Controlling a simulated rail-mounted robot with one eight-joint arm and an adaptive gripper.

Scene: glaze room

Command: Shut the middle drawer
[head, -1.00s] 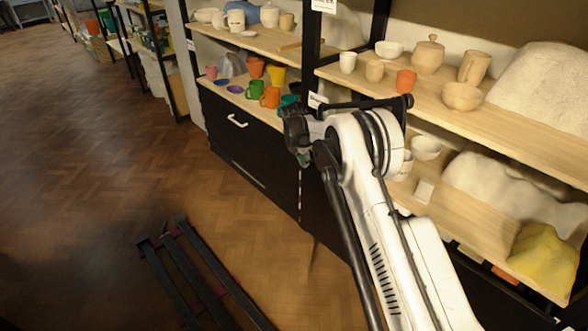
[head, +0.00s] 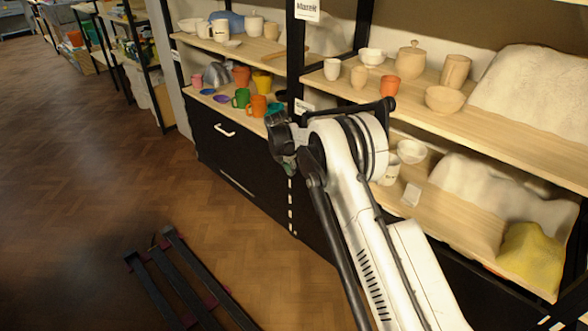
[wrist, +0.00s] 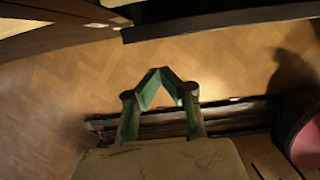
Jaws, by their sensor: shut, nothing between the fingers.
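The black cabinet front (head: 240,152) stands below the left shelves in the head view. It has a white bar handle (head: 225,131) near its top and a thin pale line (head: 237,183) lower down. I cannot tell which part is the middle drawer, or how far any drawer stands out; my arm hides the front to the right. My gripper (head: 288,166) is in front of the cabinet's right part, its fingers mostly hidden there. In the wrist view my gripper (wrist: 160,72) shows green-lined fingers meeting at the tips, empty, above the wooden floor. A dark straight edge (wrist: 215,24) crosses beyond them.
Shelves above hold several mugs, including a green mug (head: 240,98) and an orange mug (head: 257,106). The right shelf holds bowls and a lidded pot (head: 410,60). Dark rails (head: 180,285) lie on the floor. The parquet floor (head: 90,190) at left is clear.

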